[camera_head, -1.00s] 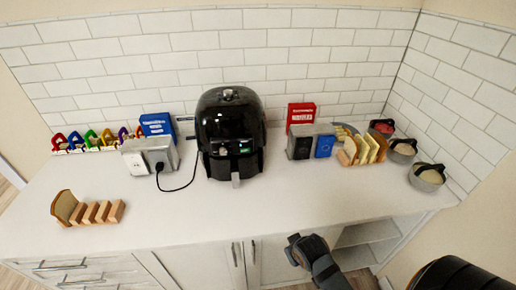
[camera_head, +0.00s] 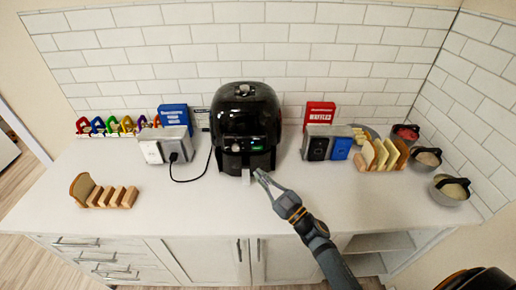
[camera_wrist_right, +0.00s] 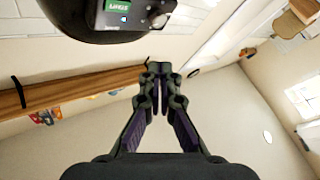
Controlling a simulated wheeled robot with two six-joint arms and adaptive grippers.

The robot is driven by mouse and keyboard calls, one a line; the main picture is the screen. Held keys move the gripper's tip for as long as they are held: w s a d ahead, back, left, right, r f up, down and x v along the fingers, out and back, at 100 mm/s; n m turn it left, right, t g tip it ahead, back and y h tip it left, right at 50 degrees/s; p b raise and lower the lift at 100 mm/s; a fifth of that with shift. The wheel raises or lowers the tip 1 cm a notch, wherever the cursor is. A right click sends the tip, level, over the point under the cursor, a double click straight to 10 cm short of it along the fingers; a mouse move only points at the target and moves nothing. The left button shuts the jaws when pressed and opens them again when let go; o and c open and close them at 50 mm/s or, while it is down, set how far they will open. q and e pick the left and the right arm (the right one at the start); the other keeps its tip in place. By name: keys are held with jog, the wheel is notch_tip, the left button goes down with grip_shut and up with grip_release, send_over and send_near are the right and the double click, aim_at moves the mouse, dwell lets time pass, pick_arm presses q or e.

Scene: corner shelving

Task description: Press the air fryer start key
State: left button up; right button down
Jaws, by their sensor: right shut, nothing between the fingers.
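The black air fryer (camera_head: 246,112) stands on the counter against the tiled wall, with a small control panel (camera_head: 243,144) on its front that has a green lit display. Its front also shows at the top of the right wrist view (camera_wrist_right: 100,12), with a green label and a small button beside it. My right gripper (camera_head: 260,174) is shut and empty, just in front of and slightly right of the fryer's lower front. In the right wrist view its fingertips (camera_wrist_right: 158,68) meet below the panel, apart from it. My left gripper is not in view.
Left of the fryer are a silver toaster or outlet box (camera_head: 165,146) with a black cord, and a blue box (camera_head: 174,116). A red box (camera_head: 319,113), a bread rack (camera_head: 380,155) and bowls (camera_head: 450,189) stand right. The middle counter is clear.

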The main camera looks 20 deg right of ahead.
jog(key=shift+s+a, duration=0.1)
jog(key=shift+a, duration=0.05)
jog(key=b, duration=0.3)
send_near(250, 145)
jog(key=w+a+r, duration=0.1)
jog(key=w+a, duration=0.1)
jog(key=a, duration=0.1)
jog(key=shift+w+d+r, duration=0.2)
jog(key=shift+w+d, duration=0.2)
jog(key=shift+w, duration=0.3)
dwell(0.9)
jog(key=shift+w+d, duration=0.1)
jog(key=shift+w, duration=0.3)
